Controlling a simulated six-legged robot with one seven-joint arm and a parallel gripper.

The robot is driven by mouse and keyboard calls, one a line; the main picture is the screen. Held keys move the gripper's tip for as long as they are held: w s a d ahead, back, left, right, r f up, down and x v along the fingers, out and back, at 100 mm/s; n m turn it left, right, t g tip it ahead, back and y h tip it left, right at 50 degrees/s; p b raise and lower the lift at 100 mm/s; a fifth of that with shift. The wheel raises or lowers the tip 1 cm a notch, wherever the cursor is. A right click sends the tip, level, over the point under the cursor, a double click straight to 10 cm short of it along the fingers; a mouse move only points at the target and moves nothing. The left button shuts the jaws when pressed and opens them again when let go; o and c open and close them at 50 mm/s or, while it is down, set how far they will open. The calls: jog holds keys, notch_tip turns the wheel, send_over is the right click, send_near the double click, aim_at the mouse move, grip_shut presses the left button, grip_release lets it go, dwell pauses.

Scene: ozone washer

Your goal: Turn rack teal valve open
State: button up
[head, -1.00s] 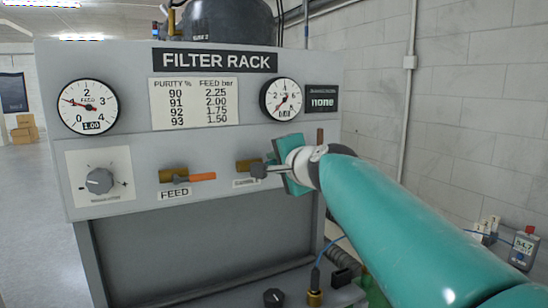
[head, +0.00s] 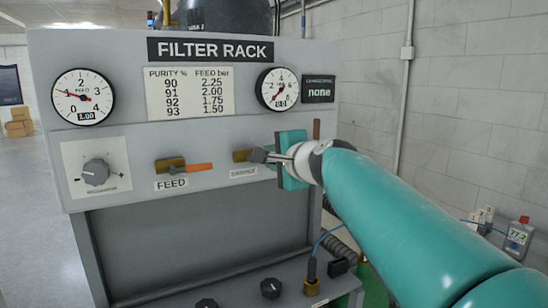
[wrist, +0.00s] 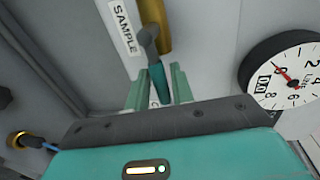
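The teal valve handle (wrist: 157,80) sits on a dark stem below the brass valve body (wrist: 154,22) beside the SAMPLE label (wrist: 124,27) in the wrist view. My gripper (wrist: 160,76) has one finger on each side of the handle. The fingers stand apart, with a small gap visible beside the handle. In the head view, my gripper (head: 271,158) is at the brass valve (head: 242,155) right of the FEED valve, and its teal housing hides most of the handle.
The FEED valve (head: 171,163) with its orange handle (head: 199,168) is left of my gripper. A grey dial (head: 95,172), a left gauge (head: 83,97) and a right gauge (head: 278,89) are on the filter rack (head: 120,135). Black knobs (head: 270,288) are on the lower ledge.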

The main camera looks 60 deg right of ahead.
jog(key=shift+o, duration=0.9)
jog(key=v, duration=1.3)
jog(key=shift+s+a, duration=0.3)
jog(key=shift+s, duration=0.05)
